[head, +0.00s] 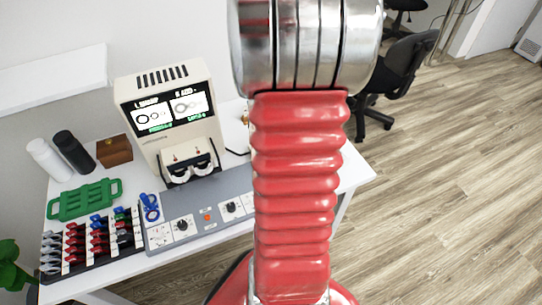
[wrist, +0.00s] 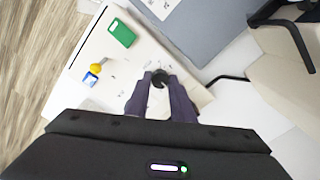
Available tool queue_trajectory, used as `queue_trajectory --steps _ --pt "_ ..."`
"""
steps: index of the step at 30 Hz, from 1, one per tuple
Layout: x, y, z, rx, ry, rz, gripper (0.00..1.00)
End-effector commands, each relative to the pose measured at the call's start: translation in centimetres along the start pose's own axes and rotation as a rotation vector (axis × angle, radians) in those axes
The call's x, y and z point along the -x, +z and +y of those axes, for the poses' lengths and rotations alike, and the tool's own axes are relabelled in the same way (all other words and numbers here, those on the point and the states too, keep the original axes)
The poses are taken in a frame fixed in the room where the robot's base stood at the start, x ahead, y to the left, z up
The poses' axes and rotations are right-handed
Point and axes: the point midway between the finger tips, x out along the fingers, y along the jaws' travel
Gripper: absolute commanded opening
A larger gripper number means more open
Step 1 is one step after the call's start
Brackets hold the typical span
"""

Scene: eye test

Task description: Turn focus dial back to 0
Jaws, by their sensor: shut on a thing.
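My gripper (wrist: 160,84) shows in the wrist view with its two dark fingers closed on the sides of a small black dial (wrist: 160,76). The dial stands on a white panel (wrist: 125,62) with small print around it, too small to read. Its pointer and setting cannot be made out. In the head view my red arm hides the gripper and this dial. Two other black dials, a left one (head: 182,225) and a right one (head: 231,207), show on the grey console (head: 208,200); their labels are also unreadable.
A green block (wrist: 121,33) and a yellow-topped lever (wrist: 96,69) share the panel with the held dial. The cream eye-test machine (head: 165,90) stands behind the console. A rack of coloured pieces (head: 90,240) and a green tray (head: 84,200) lie left.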

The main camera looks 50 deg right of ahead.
Motion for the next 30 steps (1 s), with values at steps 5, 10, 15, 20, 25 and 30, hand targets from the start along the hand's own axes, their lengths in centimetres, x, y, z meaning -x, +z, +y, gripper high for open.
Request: queue_trajectory --steps 5,10,15,20,25,30 --pt "0.1 -0.2 -0.4 -0.002 -0.01 0.007 0.27" --pt "0.1 -0.2 -0.3 -0.002 -0.007 0.006 0.39" --pt "0.1 -0.1 -0.2 -0.002 -0.005 0.004 0.4" --pt "0.2 -0.1 -0.2 -0.002 -0.004 0.004 0.4" --pt "1.5 -0.1 -0.2 -0.002 -0.005 0.005 0.4" --pt "4.0 -0.2 -0.2 -0.002 -0.006 0.007 0.4"
